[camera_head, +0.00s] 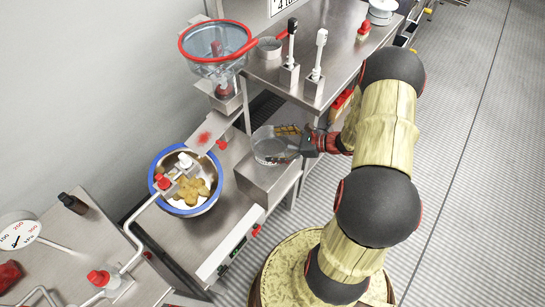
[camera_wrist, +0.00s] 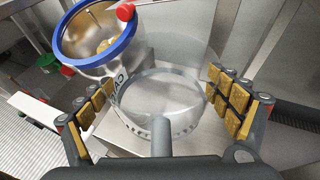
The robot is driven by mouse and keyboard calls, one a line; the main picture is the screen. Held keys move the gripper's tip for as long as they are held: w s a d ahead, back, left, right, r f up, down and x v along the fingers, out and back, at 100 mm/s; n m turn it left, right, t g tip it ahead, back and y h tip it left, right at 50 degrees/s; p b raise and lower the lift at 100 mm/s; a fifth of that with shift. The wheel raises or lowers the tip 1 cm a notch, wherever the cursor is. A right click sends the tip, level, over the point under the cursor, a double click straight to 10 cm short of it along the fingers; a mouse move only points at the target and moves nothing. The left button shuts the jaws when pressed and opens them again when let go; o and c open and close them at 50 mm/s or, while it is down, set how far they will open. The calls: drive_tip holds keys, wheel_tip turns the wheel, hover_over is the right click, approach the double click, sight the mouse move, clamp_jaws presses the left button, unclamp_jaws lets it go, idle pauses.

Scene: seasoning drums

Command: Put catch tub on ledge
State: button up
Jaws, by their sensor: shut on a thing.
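The catch tub (camera_head: 268,148) is a clear, round, see-through tub, with dark letters on its wall in the wrist view (camera_wrist: 160,84). My gripper (camera_head: 284,145) reaches it from the right and is shut on it, with gold-padded fingers on opposite sides in the wrist view (camera_wrist: 163,100). The tub looks upright. It is over or on the back part of a flat-topped steel block (camera_head: 268,184), which seems to be the ledge. I cannot tell whether its base touches the steel.
A blue-rimmed bowl (camera_head: 205,207) with brown lumps stands close at the left. A red-rimmed clear hopper (camera_head: 207,65) rises behind. Open floor (camera_head: 455,200) lies at the right.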

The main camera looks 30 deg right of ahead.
sight(275, 153)
drive_tip(key=shift+f+b, duration=1.05)
drive_tip(key=shift+f, duration=1.85)
drive_tip(key=shift+f, duration=0.15)
drive_tip(key=o, duration=1)
